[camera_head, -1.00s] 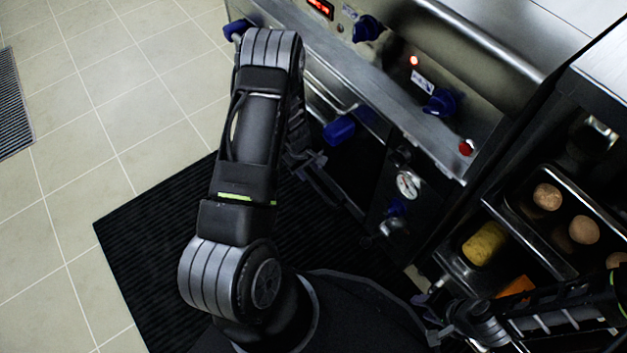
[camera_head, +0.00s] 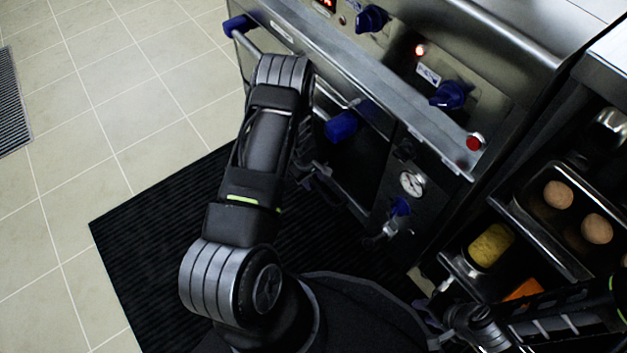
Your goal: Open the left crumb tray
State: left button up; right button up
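The steel cooking appliance (camera_head: 385,75) stands at upper centre, with blue knobs and a lit red lamp on its sloped panel. Below the panel its dark front has a thin metal rail and a blue grip (camera_head: 342,126). I cannot tell which part is the left crumb tray; my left arm hides some of the front. My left gripper (camera_head: 322,172) is low in front of the appliance, dark against the mat, with no clear contact. Its finger opening is unclear. My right gripper (camera_head: 440,312) is at the lower right, below the food shelves, partly lost in shadow.
A dark ribbed mat (camera_head: 150,230) lies on the tiled floor before the appliance. A gauge (camera_head: 411,183) and a valve with a blue handle are low on the front. Trays of food, with a yellow item (camera_head: 491,244), stand at right. Free floor lies left.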

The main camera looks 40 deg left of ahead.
pick_arm(q)
jog(key=shift+c, duration=0.5)
grip_shut()
dwell(0.8)
